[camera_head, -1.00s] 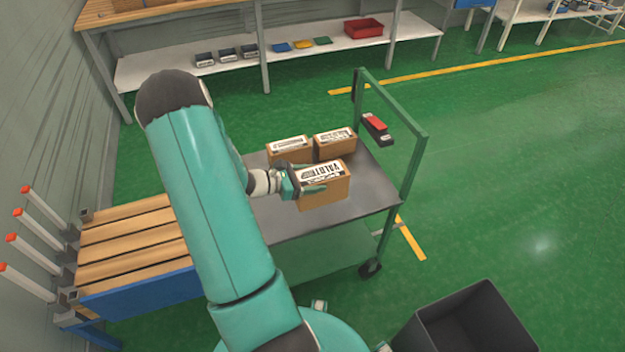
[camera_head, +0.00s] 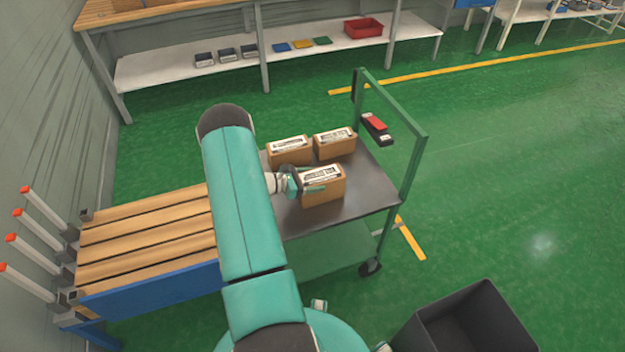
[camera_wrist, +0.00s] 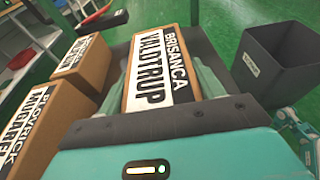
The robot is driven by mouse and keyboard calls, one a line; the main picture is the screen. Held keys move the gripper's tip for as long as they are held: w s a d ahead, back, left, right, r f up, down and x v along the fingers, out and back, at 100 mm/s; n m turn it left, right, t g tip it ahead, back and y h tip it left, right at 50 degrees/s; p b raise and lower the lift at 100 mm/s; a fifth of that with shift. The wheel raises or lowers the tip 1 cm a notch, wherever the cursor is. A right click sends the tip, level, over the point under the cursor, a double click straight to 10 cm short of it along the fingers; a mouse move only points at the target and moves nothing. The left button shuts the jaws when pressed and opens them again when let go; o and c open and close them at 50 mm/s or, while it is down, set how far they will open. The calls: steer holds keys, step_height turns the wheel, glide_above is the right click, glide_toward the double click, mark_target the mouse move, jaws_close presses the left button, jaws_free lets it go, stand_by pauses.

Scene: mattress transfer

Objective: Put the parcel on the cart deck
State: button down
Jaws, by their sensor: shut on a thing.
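The parcel (camera_head: 324,186) is a brown box with a white label on top, over the front part of the grey cart deck (camera_head: 368,191). My gripper (camera_head: 312,189) is shut on it from the left, with a finger along its side. The cart has a green frame with a tall handle (camera_head: 392,104) on the right.
Two similar boxes, one at back left (camera_head: 289,151) and one at back right (camera_head: 334,143), stand on the deck behind the parcel. A slatted wooden bench (camera_head: 150,235) adjoins the cart's left. A dark bin (camera_head: 468,325) stands at front right. Bare deck lies right of the parcel.

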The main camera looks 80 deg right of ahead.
steer(key=shift+c, duration=1.2)
jaws_free()
steer(key=shift+r, duration=0.1)
steer(key=v, duration=1.2)
